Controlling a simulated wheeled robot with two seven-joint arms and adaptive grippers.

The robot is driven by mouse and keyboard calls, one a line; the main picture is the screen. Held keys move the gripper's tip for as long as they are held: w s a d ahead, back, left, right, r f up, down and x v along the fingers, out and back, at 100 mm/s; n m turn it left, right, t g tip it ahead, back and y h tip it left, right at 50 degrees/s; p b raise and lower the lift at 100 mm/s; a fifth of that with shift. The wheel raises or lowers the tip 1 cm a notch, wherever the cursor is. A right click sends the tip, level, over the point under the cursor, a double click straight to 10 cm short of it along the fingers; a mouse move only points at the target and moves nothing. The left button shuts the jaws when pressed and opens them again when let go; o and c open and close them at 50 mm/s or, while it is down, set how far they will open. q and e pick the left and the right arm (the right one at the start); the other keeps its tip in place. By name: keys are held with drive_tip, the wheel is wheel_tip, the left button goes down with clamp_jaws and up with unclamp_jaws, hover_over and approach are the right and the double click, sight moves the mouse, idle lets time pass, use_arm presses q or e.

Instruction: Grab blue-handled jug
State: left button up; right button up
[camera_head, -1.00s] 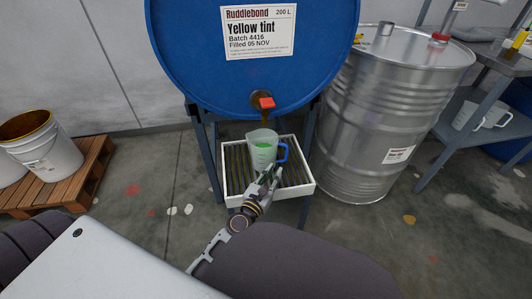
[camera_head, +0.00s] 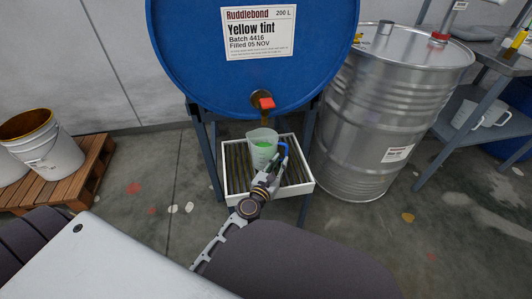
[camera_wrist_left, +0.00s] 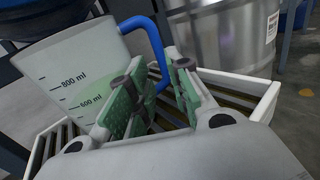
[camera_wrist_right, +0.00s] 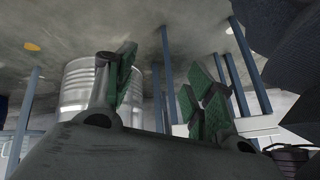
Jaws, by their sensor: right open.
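My left gripper (camera_head: 276,168) is open at the handle, one green-padded finger on each side, with a gap still showing; the handle's lower end is partly hidden. My right gripper (camera_wrist_right: 165,90) is open and empty in its wrist view, and out of the head view.
The blue drum (camera_head: 190,50) with a red-handled tap (camera_head: 267,103) hangs over the jug on a dark blue stand (camera_head: 212,165). A steel drum (camera_head: 375,120) stands close at the right. A pallet (camera_head: 85,170) with white buckets is at the left.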

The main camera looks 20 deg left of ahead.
sight(286, 155)
use_arm(q)
drive_tip(key=shift+w, duration=0.1)
use_arm(e)
drive_tip(key=shift+s+f, duration=0.1)
use_arm(q)
drive_tip(key=shift+w, duration=0.15)
drive_tip(key=shift+w+d+r, duration=0.1)
drive_tip(key=shift+w+r, duration=0.05)
drive_tip(key=shift+w, duration=0.4)
drive_tip(key=shift+w+d+r+p, duration=0.15)
drive_tip(key=shift+w+p, duration=0.3)
drive_tip(key=shift+w, duration=0.25)
drive_tip(key=shift+w+d, duration=0.1)
drive_tip(key=shift+w, duration=1)
use_arm(e)
drive_tip(key=shift+r+g, duration=0.3)
drive_tip(key=shift+r, duration=0.65)
drive_tip(key=shift+s+d+f, duration=0.1)
drive_tip(key=shift+d+f, duration=0.05)
drive_tip(key=shift+d, duration=0.05)
